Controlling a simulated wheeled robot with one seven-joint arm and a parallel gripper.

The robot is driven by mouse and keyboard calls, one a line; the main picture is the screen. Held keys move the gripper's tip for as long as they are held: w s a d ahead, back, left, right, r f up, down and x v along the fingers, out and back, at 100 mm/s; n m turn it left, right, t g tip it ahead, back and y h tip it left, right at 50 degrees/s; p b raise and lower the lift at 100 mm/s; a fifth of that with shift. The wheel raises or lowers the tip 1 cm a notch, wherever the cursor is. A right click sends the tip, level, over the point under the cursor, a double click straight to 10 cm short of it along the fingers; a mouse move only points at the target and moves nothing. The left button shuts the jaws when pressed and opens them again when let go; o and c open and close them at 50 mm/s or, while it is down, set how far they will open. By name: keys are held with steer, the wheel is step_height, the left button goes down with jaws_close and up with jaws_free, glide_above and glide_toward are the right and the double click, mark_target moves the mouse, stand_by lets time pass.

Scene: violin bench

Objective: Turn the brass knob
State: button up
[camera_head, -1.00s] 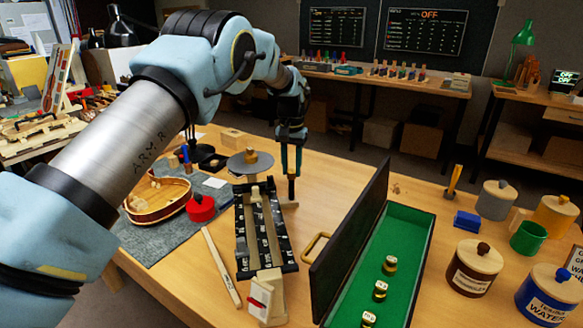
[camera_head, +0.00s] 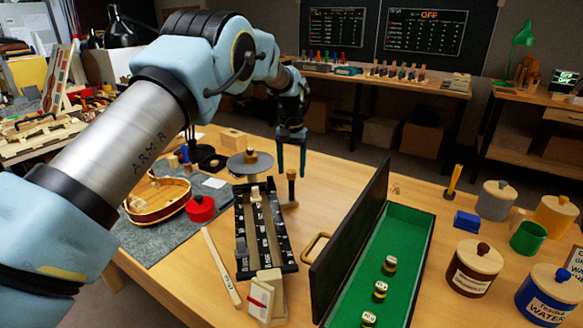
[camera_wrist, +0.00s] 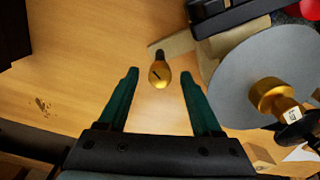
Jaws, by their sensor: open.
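A brass knob with a dark line across its rounded top shows in the wrist view (camera_wrist: 159,76). It sits on a dark stem above a pale wooden base. In the wrist view the gripper's green fingers (camera_wrist: 159,73) lie left and right of the knob with a gap on each side. How far the fingertips are above the knob is hard to tell.
A grey disc (camera_wrist: 240,85) with another brass piece on it (camera_wrist: 272,97) stands close to the right finger in the wrist view. The black rack (camera_head: 277,228) and an open green-lined case (camera_head: 410,222) are nearby.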

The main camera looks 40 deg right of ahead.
mark_target(291, 171)
step_height(291, 171, up, 11)
steer(key=b, duration=0.2)
steer(key=shift+b, duration=0.3)
steer(key=shift+f, duration=0.1)
stand_by(0.3)
steer(key=w+a+n, duration=0.3)
steer(key=w+a, duration=0.8)
steer(key=a, duration=0.4)
steer(key=w+a+n, duration=0.3)
steer(key=a, duration=1.5)
steer(key=s+a+f+n, duration=0.1)
steer(key=s+a+f, duration=0.1)
steer(key=s+a, duration=0.3)
steer(key=s+a+f+n+t, duration=0.1)
steer(key=s+a, duration=0.5)
steer(key=a, duration=0.6)
steer(key=s+a+f+n, duration=0.2)
steer(key=s+a, duration=0.3)
steer(key=a, duration=0.4)
steer(key=shift+s+a+f+n+t, duration=0.2)
steer(key=shift+f+n+t, duration=0.1)
steer(key=shift+n, duration=0.1)
steer(key=shift+w, duration=0.1)
